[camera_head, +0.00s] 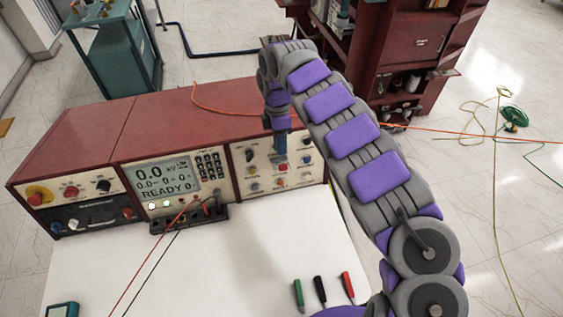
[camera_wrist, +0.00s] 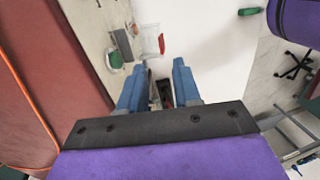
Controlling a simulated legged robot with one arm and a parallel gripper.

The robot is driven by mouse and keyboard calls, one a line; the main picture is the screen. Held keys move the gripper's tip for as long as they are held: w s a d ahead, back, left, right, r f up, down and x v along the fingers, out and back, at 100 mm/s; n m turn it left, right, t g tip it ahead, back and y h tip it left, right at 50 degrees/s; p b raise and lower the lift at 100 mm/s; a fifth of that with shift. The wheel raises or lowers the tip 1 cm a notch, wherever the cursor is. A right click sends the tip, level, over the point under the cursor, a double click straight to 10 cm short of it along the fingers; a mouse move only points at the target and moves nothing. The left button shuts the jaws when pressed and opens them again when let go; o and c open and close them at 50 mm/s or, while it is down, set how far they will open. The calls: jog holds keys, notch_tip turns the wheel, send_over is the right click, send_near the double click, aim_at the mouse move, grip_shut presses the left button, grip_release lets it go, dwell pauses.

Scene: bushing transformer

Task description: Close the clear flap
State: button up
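My gripper (camera_head: 280,146) points down in front of the right-hand panel of the red console. In the wrist view its two blue fingers (camera_wrist: 157,82) stand apart, with no object visibly held. A small dark part with some red (camera_wrist: 166,94) shows between and beyond them. A pale, see-through-looking piece with a red spot (camera_wrist: 152,42) shows past the fingertips; it may be the clear flap, but I cannot tell its angle. In the head view the fingers cover part of the panel, and a red button (camera_head: 283,167) sits just below them. I cannot make out the flap there.
The red console (camera_head: 170,125) stands on a white table (camera_head: 240,260), its display (camera_head: 163,177) reading READY. Red and black leads run from a terminal block (camera_head: 188,216). Green, black and red probes (camera_head: 320,291) lie at the front. An orange cable (camera_head: 215,112) crosses behind my arm.

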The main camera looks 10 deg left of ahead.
aim_at(282, 167)
jog(key=x, duration=0.3)
jog(key=b+x, duration=0.1)
jog(key=x, duration=0.1)
jog(key=shift+d+f, duration=0.3)
jog(key=shift+x, duration=0.75)
jog(key=shift+a, duration=0.1)
jog(key=shift+s, duration=0.1)
grip_shut()
